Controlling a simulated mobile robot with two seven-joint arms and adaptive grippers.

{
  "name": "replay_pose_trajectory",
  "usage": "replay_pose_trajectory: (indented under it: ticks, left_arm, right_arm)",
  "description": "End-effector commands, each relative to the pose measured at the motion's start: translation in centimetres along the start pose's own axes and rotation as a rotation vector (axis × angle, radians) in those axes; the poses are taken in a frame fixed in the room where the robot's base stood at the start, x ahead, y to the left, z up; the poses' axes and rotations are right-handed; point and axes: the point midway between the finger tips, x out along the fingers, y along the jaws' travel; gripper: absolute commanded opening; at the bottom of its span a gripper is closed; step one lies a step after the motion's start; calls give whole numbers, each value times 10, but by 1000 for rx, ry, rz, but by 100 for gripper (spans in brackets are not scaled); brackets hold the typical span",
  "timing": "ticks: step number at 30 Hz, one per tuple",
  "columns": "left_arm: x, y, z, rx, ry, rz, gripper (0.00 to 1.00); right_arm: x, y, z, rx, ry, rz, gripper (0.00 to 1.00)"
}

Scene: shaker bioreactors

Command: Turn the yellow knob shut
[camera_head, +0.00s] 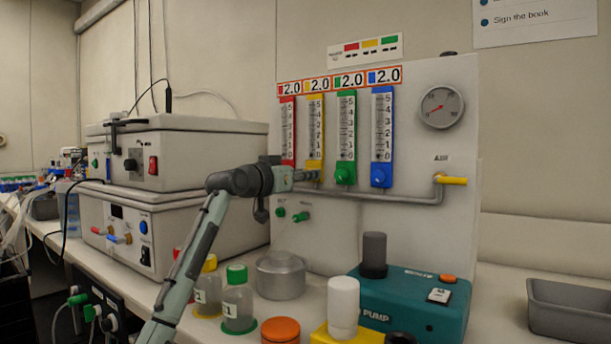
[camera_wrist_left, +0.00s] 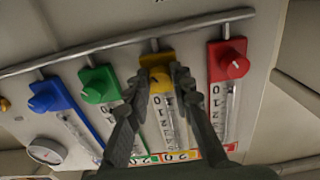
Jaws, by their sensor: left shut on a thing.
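The yellow knob (camera_wrist_left: 160,82) sits at the base of the yellow flowmeter, whose scale (camera_head: 316,128) shows on the white panel in the head view. My left gripper (camera_head: 312,175) reaches the panel from the left. In the left wrist view my left gripper (camera_wrist_left: 163,82) has its two fingers on either side of the yellow knob, shut on it. In the head view the fingers largely hide the knob. The display above the yellow scale reads 2.0. My right gripper is not in view.
The red knob (camera_wrist_left: 232,66) and green knob (camera_wrist_left: 98,86) flank the yellow one closely; the blue knob (camera_head: 380,176) is farther right. A grey pipe (camera_head: 410,197) runs just below. Bottles (camera_head: 238,300), a metal pot (camera_head: 280,275) and a teal pump (camera_head: 415,300) stand beneath.

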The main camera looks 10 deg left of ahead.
Motion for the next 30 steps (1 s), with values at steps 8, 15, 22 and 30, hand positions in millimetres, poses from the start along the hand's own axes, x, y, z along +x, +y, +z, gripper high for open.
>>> replay_pose_trajectory:
  ticks: [8,15,22,30]
  left_arm:
    - [0,0,0,-81,-1,0,0]
    - [0,1,1,-260,0,0,0]
    - [0,1,1,-478,-2,1,0]
    - [0,2,1,-736,-2,1,0]
  right_arm:
    - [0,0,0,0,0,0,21]
    - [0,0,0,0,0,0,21]
    - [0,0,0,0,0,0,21]
    - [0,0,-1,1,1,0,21]
